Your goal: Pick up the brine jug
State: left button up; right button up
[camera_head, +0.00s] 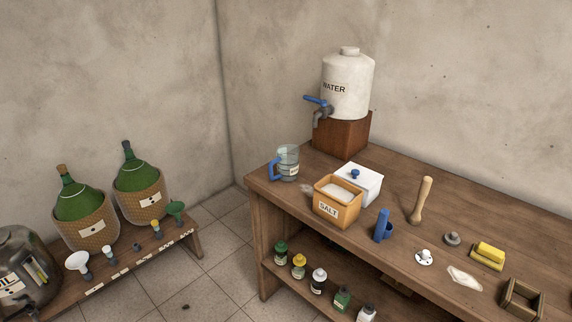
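The brine jug (289,161) looks like a clear measuring jug with a blue handle and a small white label. It stands upright near the left end of the wooden table (262,187), with its handle on the left side. Its label is too small to read. Neither of my grippers is in the picture.
A white water tank (346,86) with a blue-handled tap stands on a wooden block (341,134) behind the jug. A salt box (338,201) and a white box (359,184) stand to its right. Bottles line the shelf below. A low bench (157,252) holds green demijohns (141,184).

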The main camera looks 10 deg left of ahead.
aim_at(287, 156)
jog(key=i+j+z, duration=0.1)
jog(key=i+j, duration=0.25)
jog(key=j, duration=0.25)
jog(key=i+j+z, duration=0.15)
jog(key=j, duration=0.2)
jog(key=i+j, duration=0.2)
jog(key=i+j+z, duration=0.15)
jog(key=j, duration=0.3)
jog(key=i+j+z, duration=0.1)
jog(key=j, duration=0.25)
